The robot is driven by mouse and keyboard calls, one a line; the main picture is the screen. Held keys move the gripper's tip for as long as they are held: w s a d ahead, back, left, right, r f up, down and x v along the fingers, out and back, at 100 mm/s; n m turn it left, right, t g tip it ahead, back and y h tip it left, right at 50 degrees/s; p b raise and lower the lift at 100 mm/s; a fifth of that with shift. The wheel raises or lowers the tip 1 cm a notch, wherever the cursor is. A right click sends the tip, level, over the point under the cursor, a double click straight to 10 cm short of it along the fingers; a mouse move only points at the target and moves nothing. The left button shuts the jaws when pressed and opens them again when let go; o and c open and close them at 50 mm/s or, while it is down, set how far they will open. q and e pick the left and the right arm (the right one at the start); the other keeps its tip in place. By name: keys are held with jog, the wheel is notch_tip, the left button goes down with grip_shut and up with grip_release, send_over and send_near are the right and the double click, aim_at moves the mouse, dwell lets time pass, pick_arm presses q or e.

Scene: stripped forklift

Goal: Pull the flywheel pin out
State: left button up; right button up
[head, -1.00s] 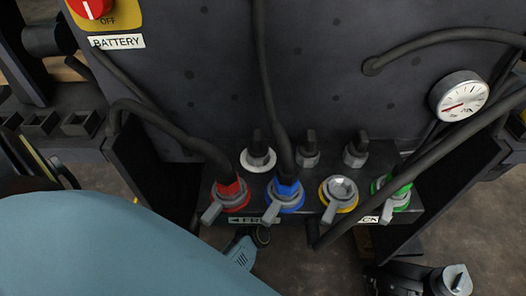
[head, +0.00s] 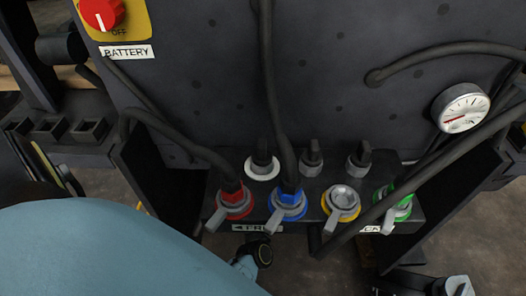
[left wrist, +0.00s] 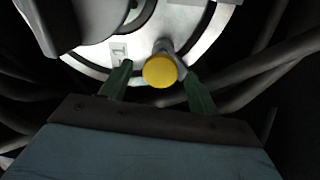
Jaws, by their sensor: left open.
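The flywheel pin (left wrist: 160,71) shows in the left wrist view as a round yellow knob on a short grey shaft. It stands out from a pale disc (left wrist: 205,42), likely the flywheel, next to a label reading 1. My left gripper (left wrist: 158,84) is open, with one green finger on each side of the knob. Gaps show between the knob and both fingers, and I cannot tell the depth between them. In the head view the pin is hidden and my blue left arm covers the lower left.
Dark hoses (left wrist: 255,72) run close on the right of the left gripper. In the head view, a panel with colored couplings (head: 288,203), a gauge (head: 461,107) and a red battery switch (head: 101,13) stand ahead. Thick cables cross the panel front.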

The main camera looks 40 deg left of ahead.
pick_arm(q)
jog(key=p+v, duration=0.2)
jog(key=v, duration=0.9)
pick_arm(e)
notch_tip(320, 180, down, 6)
jog(key=d+g, duration=0.1)
jog(key=shift+d+h, duration=0.3)
jog(key=shift+d, duration=0.1)
